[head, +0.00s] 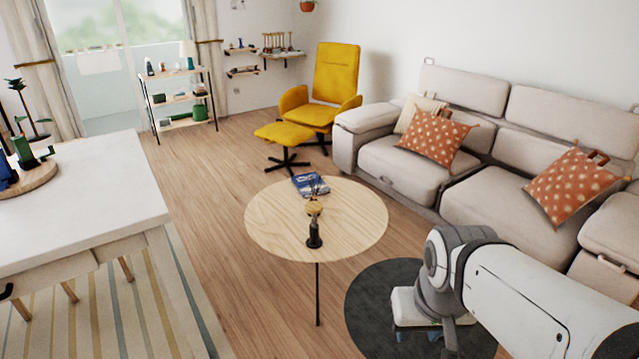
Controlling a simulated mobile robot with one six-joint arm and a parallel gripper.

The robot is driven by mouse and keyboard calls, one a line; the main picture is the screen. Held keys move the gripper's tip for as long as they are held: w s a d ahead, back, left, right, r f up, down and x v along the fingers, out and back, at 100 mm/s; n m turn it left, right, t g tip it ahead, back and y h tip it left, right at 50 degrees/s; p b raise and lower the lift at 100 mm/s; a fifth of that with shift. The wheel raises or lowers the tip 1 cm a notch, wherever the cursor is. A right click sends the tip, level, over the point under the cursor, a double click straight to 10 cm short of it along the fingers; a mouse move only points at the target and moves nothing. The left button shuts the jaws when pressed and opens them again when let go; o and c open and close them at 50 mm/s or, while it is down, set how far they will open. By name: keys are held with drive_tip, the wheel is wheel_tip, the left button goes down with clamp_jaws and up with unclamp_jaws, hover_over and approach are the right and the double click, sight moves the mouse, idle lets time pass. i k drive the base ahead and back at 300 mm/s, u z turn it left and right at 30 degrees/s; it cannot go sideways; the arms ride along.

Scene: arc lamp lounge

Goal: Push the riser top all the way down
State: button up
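No part that I can surely tell as the riser top shows. My white and grey arm reaches in from the right edge and bends downward over this piece.
A round wooden table (275,225) with a blue book (310,185) and a small dark vase (314,235) stands mid-view. A white table (90,200) is at left, a sofa (480,190) at right. A yellow chair (325,90) stands behind. Wood floor lies between.

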sight(313, 208)
drive_tip(key=z, duration=0.05)
drive_tip(key=i, duration=0.95)
drive_tip(key=u, duration=0.05)
